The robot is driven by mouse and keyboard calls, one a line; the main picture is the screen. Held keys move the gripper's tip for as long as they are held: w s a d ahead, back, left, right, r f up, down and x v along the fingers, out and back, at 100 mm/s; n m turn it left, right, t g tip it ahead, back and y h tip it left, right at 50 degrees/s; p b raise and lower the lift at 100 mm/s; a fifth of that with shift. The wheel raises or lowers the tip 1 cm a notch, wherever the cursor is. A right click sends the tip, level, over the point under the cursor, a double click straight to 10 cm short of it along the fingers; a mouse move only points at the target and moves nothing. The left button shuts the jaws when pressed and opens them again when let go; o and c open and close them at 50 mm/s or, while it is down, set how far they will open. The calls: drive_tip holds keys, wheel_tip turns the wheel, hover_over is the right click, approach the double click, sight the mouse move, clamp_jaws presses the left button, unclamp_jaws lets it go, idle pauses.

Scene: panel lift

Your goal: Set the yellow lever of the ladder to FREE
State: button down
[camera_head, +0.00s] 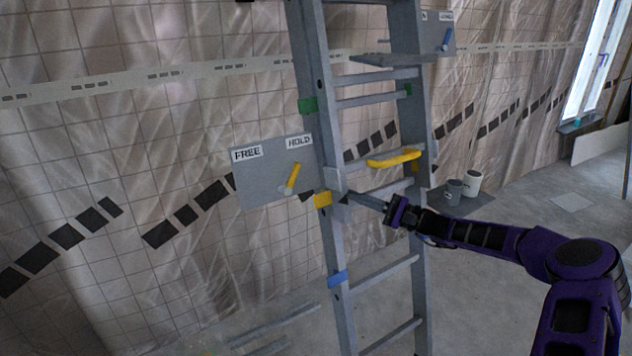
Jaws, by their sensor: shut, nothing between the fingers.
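The yellow lever (293,176) sits on a grey plate (262,184) fixed beside the left rail of the ladder (335,240). The plate has a FREE label (247,153) at its upper left and a HOLD label (299,142) at its upper right. The lever's pivot is low on the plate and its tip leans up and right, toward HOLD. My gripper (352,197) is shut and empty. Its tips are at the ladder's left rail near the yellow band (322,199), right of the lever and apart from it.
A yellow handle (394,159) juts from the ladder above my gripper. A second plate with a blue lever (446,40) is at the upper right. Green and blue bands (338,279) mark the left rail. Cups (472,183) stand on a mat behind. Plastic sheeting covers the tiled wall.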

sight(292, 180)
drive_tip(key=shift+s+a+r+b+x, duration=0.1)
drive_tip(key=shift+s+r+x, duration=0.25)
drive_tip(key=shift+x, duration=1.8)
drive_tip(key=shift+s+a+r+b+x, duration=0.15)
drive_tip(key=shift+s+x, duration=0.3)
drive_tip(key=shift+x, duration=1.7)
drive_tip(key=shift+s+a+r+b+x, duration=0.1)
drive_tip(key=shift+s+r+x, duration=0.25)
drive_tip(key=shift+x, duration=1.8)
drive_tip(key=shift+a+r+n+g+h, duration=0.1)
drive_tip(key=shift+r+n+g+h, duration=0.2)
drive_tip(key=shift+n+g, duration=0.55)
drive_tip(key=shift+a+r+n+g+h+p, duration=0.35)
drive_tip(key=shift+r+n+g+h, duration=0.15)
drive_tip(key=shift+n, duration=0.55)
drive_tip(key=a+n+h, duration=0.1)
drive_tip(key=n, duration=0.1)
drive_tip(key=s+a+r+n+g+h+p, duration=0.1)
drive_tip(key=n+h, duration=0.1)
drive_tip(key=a+r+n+g+h+p, duration=0.1)
drive_tip(key=n+h, duration=0.1)
drive_tip(key=shift+s+a+r+n+g, duration=0.15)
drive_tip(key=shift+s+r+n+g, duration=0.1)
drive_tip(key=shift+n, duration=0.05)
drive_tip(key=shift+s+a+n+h+p, duration=0.25)
drive_tip(key=shift+a+n+h, duration=0.1)
drive_tip(key=shift+n+h, duration=0.2)
drive_tip(key=shift+s+a+n+h+p, duration=0.2)
drive_tip(key=shift+a+n+h+p, duration=0.1)
drive_tip(key=shift+n+h, duration=0.2)
